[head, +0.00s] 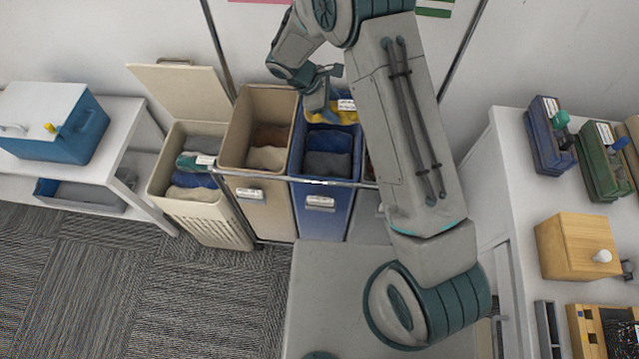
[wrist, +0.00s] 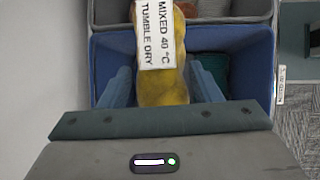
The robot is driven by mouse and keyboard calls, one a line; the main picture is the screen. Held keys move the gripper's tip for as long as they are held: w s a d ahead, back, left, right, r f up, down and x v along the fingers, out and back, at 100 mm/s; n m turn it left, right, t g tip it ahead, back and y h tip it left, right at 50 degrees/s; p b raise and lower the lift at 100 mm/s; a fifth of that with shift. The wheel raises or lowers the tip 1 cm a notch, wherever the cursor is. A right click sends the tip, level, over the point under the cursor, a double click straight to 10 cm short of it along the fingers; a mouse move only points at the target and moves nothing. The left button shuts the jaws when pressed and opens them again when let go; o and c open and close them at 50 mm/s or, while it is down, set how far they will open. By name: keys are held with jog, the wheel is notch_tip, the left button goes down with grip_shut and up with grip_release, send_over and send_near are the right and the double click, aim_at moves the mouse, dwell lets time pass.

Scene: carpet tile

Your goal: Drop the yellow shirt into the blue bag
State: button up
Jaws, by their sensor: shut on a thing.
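The yellow shirt (wrist: 163,92) hangs in my gripper (wrist: 160,88), with a white label reading "MIXED 40 °C TUMBLE DRY" on it. My gripper is shut on it, and the blue fingers show on both sides of the cloth. In the head view the yellow shirt (head: 346,117) shows at the top of the blue bag (head: 308,201), partly hidden by my arm. The blue bag (wrist: 263,57) lies below the gripper in the wrist view. Dark grey and blue cloths lie inside the bag. I cannot tell whether the shirt touches them.
A beige bag (head: 262,203) stands left of the blue one in the same metal frame. A cream hamper (head: 216,222) with an open lid stands farther left. A white table (head: 120,135) is at the left, a white bench (head: 480,150) at the right. Carpet is clear in front.

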jog(key=shift+f, duration=0.95)
jog(key=o, duration=1.1)
jog(key=shift+o, duration=0.2)
jog(key=b+v, duration=0.3)
jog(key=v, duration=1.1)
jog(key=shift+d, duration=0.15)
